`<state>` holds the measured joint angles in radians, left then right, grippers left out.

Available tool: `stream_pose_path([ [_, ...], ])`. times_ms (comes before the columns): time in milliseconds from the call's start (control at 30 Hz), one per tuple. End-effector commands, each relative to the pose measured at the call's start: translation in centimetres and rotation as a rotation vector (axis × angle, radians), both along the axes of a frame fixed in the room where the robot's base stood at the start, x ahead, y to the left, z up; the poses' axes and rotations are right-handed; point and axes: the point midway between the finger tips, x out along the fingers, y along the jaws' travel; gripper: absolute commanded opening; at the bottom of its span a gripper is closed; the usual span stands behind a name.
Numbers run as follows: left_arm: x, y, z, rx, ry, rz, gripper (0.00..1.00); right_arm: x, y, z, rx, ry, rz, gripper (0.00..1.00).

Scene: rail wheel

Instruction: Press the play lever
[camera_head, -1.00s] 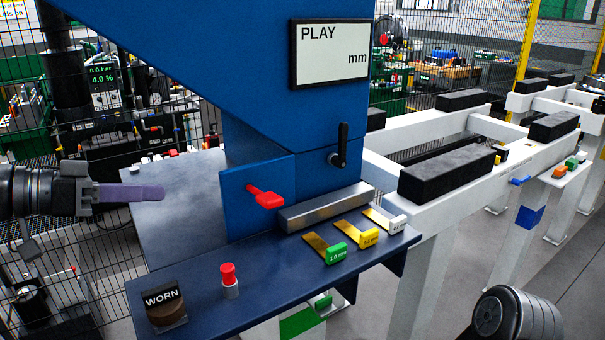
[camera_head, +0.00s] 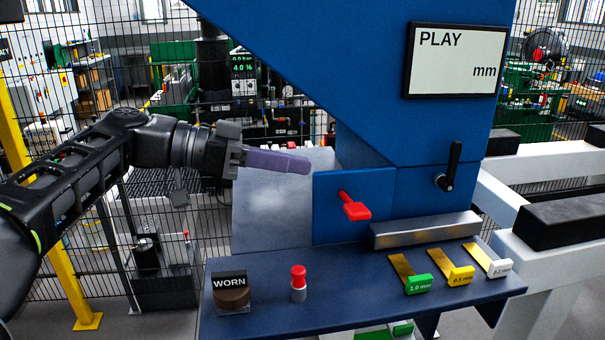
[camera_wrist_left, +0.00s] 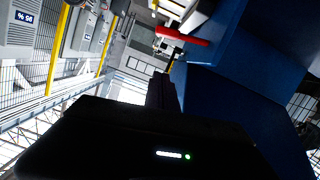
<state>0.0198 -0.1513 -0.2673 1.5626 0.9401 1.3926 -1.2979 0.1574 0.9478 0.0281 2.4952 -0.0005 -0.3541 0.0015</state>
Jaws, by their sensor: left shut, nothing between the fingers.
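A red lever (camera_head: 353,208) sticks out of the front of the blue machine's lower block (camera_head: 345,180). It also shows in the wrist view (camera_wrist_left: 183,37). A black lever (camera_head: 449,168) stands upright on the machine below the PLAY display (camera_head: 455,62), which shows only "mm" and no number. Neither lever carries a readable label. My left gripper (camera_head: 308,166) is shut and empty, its purple fingers pointing right. In the head view its tips appear above and left of the red lever, with a visible gap. In the wrist view the dark fingers (camera_wrist_left: 163,92) point toward the red lever. My right gripper is not in view.
The blue shelf (camera_head: 340,300) holds a WORN block (camera_head: 231,291), a red-topped button (camera_head: 298,283), and green (camera_head: 418,284), yellow (camera_head: 458,274) and white (camera_head: 499,266) gauges. A metal bar (camera_head: 425,230) lies behind the gauges. White beams stand at right.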

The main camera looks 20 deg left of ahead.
Motion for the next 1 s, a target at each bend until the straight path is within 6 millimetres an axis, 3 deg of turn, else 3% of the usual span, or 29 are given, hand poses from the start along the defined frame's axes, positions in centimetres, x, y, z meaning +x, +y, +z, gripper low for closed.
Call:
stream_pose_path([
  [100, 0.7, -1.0, -0.8, 0.000, 0.001, 0.002, 0.00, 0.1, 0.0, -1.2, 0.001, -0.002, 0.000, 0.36],
  [200, 1.5, -2.7, -0.5, -0.002, 0.002, -0.003, 0.00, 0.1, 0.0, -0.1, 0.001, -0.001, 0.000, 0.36],
  [500, 4.3, -7.8, -2.3, -0.002, 0.004, -0.001, 0.00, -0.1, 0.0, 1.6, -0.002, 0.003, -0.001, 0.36],
  [700, 3.8, -7.7, -5.2, -0.003, 0.004, 0.002, 0.00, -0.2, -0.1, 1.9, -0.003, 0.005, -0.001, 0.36],
  [1000, 3.7, -7.8, -6.1, -0.001, 0.000, 0.001, 0.00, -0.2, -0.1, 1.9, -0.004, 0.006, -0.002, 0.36],
])
